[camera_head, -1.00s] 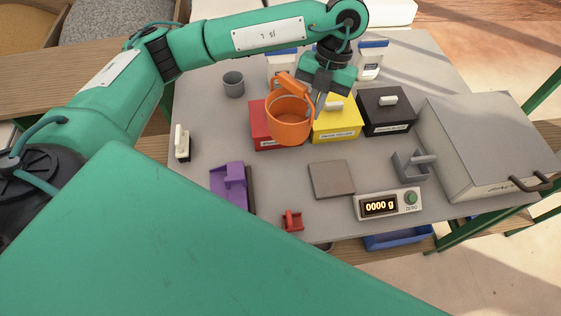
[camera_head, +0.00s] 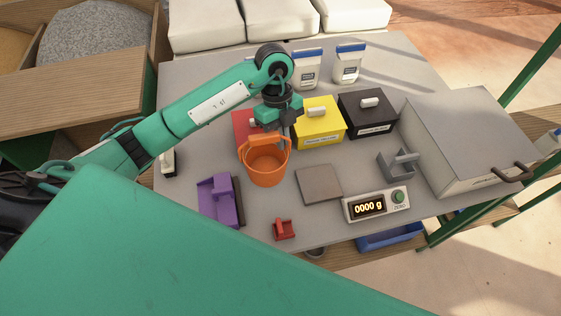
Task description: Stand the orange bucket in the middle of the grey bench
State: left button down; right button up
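The orange bucket (camera_head: 266,170) is upright, in front of the red box and left of the grey square plate. Its handle is raised over its mouth. My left gripper (camera_head: 283,138) is at the bucket's back right rim and looks shut on it, though the fingertips are partly hidden. I cannot tell whether the bucket's base touches the bench. The grey bench (camera_head: 272,205) fills the middle of the view. My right gripper is not in view.
A red box (camera_head: 241,124), yellow box (camera_head: 319,122) and black box (camera_head: 368,114) stand behind. A purple holder (camera_head: 215,202), red piece (camera_head: 284,229), grey plate (camera_head: 320,184), scale (camera_head: 376,205), grey bracket (camera_head: 397,165) and large grey case (camera_head: 465,140) surround the bucket.

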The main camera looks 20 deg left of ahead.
pick_arm(q)
notch_tip(320, 180, down, 12)
jog(key=p, duration=0.2)
dwell(0.4)
jog(key=c, duration=1.6)
grip_release()
jog(key=shift+c, duration=0.2)
jog(key=shift+r, duration=0.1)
jog(key=b+v, duration=0.3)
jog(key=v, duration=0.9)
jog(key=shift+b, duration=0.3)
